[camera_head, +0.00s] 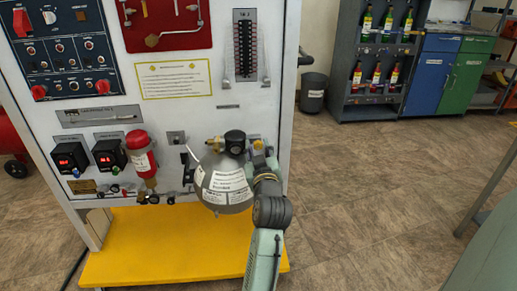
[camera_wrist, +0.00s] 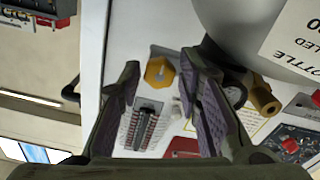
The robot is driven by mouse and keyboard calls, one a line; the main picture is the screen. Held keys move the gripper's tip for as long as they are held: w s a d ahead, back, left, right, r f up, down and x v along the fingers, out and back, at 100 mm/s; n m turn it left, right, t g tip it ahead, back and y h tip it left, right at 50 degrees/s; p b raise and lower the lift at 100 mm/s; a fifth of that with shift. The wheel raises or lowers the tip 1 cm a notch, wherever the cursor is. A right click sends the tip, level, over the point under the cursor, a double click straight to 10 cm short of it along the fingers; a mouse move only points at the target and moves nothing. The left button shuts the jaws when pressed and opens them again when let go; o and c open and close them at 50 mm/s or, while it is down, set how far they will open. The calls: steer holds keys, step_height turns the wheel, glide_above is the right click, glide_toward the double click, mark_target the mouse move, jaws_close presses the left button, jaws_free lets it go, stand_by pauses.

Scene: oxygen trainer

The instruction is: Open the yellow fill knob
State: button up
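The yellow fill knob (camera_head: 258,144) shows in the head view to the right of the black round part (camera_head: 235,137) atop the grey bottle (camera_head: 225,190). In the wrist view the yellow knob (camera_wrist: 158,73) has a hexagonal outline and appears in the gap between my fingertips. My gripper (camera_wrist: 160,78) is open, with purple-grey pads facing each other and nothing clamped. In the head view my gripper (camera_head: 264,162) is at the right side of the bottle, close to the knob. I cannot tell whether a finger touches the knob.
The white trainer panel (camera_head: 270,115) stands behind the bottle, above a yellow base (camera_head: 160,245). A red cylinder (camera_head: 142,158) hangs left of the bottle. A brass fitting (camera_wrist: 262,98) sits beside my right-hand finger. The floor to the right is clear.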

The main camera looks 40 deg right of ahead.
steer(key=v, duration=1.2)
steer(key=shift+d, duration=0.1)
